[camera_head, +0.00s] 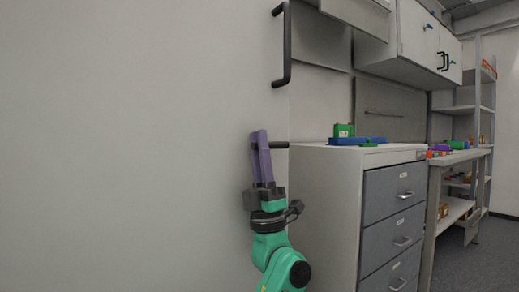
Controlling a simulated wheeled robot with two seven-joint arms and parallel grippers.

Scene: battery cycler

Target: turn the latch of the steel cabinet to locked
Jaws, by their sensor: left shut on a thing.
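The steel cabinet (130,140) is a large pale, flat surface filling the left half of the head view. Its latch (280,145) is a short dark bar near the right edge of that surface, lying about level, with part of it hidden behind my fingers. My left gripper (260,136) comes up from below with a green wrist and purple fingers pointing up. The fingers are shut on the latch near their tips. My right gripper is not in view.
A long black handle (287,55) stands upright on the cabinet edge above the latch. A grey drawer unit (325,200) is close on the right, with a green box (343,130) and blue items on top. Wall cupboards (417,35) hang above, and shelves (465,109) stand farther right.

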